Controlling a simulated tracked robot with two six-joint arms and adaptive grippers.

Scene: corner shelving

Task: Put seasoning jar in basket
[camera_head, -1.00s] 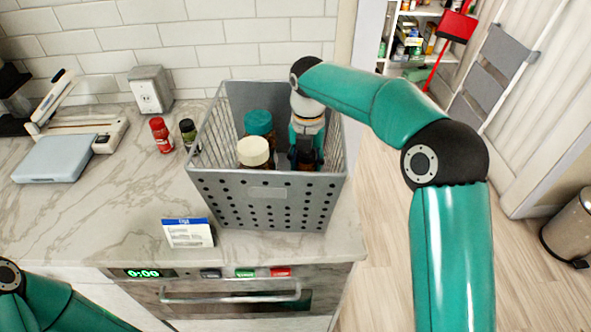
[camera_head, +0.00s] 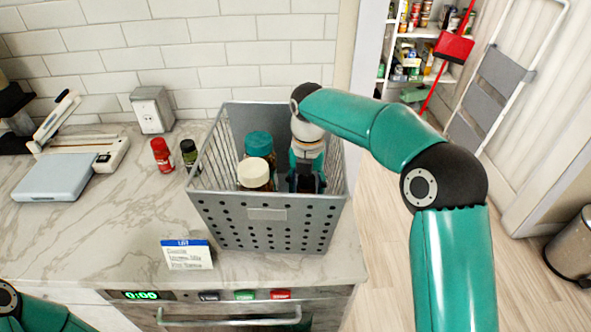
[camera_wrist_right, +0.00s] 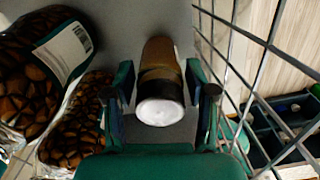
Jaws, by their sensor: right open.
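A grey basket (camera_head: 265,237) stands on the counter near its right end. My right gripper (camera_head: 307,182) reaches down inside it at the right; in the right wrist view it (camera_wrist_right: 165,92) is open, a finger on each side of a small brown jar with a pale round end (camera_wrist_right: 160,105). Gaps show beside the jar, which is within the basket. In the head view my gripper hides it. A red-capped seasoning jar (camera_head: 162,155) and a dark jar (camera_head: 189,153) stand on the counter left of the basket. My left gripper is out of frame.
In the basket's left part stand a white-lidded jar (camera_head: 254,173) and a teal-lidded jar (camera_head: 259,144). A list card (camera_head: 187,255) stands in front. A blue-grey scale (camera_head: 55,177) lies left. The basket's wire side (camera_wrist_right: 255,70) is close to my right finger.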

